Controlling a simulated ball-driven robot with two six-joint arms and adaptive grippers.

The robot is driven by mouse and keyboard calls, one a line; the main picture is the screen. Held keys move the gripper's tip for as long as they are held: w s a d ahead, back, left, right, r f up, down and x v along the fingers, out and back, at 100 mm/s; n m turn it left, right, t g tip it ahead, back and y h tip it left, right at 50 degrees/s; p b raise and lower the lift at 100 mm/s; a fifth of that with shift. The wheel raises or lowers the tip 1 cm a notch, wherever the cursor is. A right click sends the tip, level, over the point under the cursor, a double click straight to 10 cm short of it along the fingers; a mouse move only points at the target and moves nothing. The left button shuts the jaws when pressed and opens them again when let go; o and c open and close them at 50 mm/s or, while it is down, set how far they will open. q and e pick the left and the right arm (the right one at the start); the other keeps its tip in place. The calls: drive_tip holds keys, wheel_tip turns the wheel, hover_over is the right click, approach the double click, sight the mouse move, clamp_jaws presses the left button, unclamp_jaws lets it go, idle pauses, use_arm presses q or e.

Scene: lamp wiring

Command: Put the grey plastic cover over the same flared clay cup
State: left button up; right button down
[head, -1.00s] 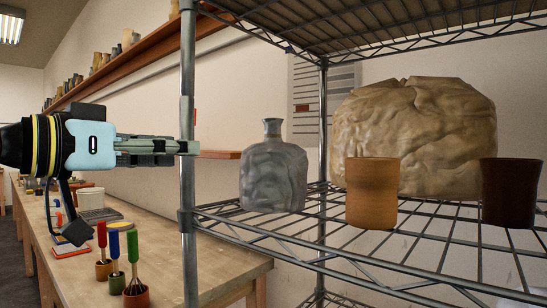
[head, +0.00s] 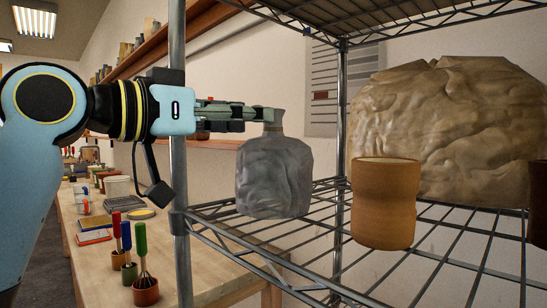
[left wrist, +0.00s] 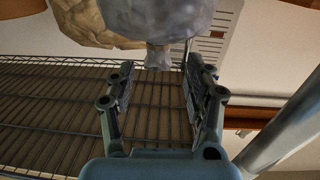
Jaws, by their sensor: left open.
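The grey cover (head: 275,178) is a lumpy, bottle-like shape with a narrow neck on top. It sits upright on the wire shelf just right of the front post. An orange-brown clay cup (head: 385,203) stands uncovered to its right. A darker cup (head: 538,228) is cut off at the right edge. I cannot tell whether anything is under the grey cover. My left gripper (head: 258,113) reaches in level at the height of the neck. In the left wrist view its jaws (left wrist: 158,78) are open and empty, with the neck (left wrist: 158,57) at or just beyond the fingertips.
A large tan wrinkled bulk (head: 450,130) stands behind the cups. The metal post (head: 178,200) stands by my left wrist, and an upper wire shelf (head: 410,22) hangs above. A workbench (head: 190,270) with tools in small pots (head: 146,291) is at the lower left.

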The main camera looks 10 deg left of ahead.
use_arm(q)
drive_tip(key=shift+w+d, duration=0.1)
drive_tip(key=shift+w, duration=0.05)
drive_tip(key=shift+w+d+r, duration=0.1)
drive_tip(key=shift+w+d, duration=0.1)
drive_tip(key=shift+w, duration=0.05)
drive_tip(key=p+x, duration=0.1)
drive_tip(key=x, duration=0.2)
drive_tip(key=shift+w+d+p, duration=0.1)
drive_tip(key=shift+d+p, duration=0.2)
drive_tip(key=shift+w+d, duration=0.25)
drive_tip(key=shift+w, duration=0.2)
use_arm(e)
drive_tip(key=shift+w+d+r, duration=0.1)
drive_tip(key=shift+d+r, duration=0.15)
drive_tip(key=shift+r, duration=0.2)
drive_tip(key=shift+w+d+r, duration=0.1)
drive_tip(key=shift+d+r, duration=0.15)
drive_tip(key=shift+r, duration=0.2)
use_arm(q)
drive_tip(key=c, duration=0.9)
clamp_jaws()
use_arm(e)
drive_tip(key=shift+a, duration=0.3)
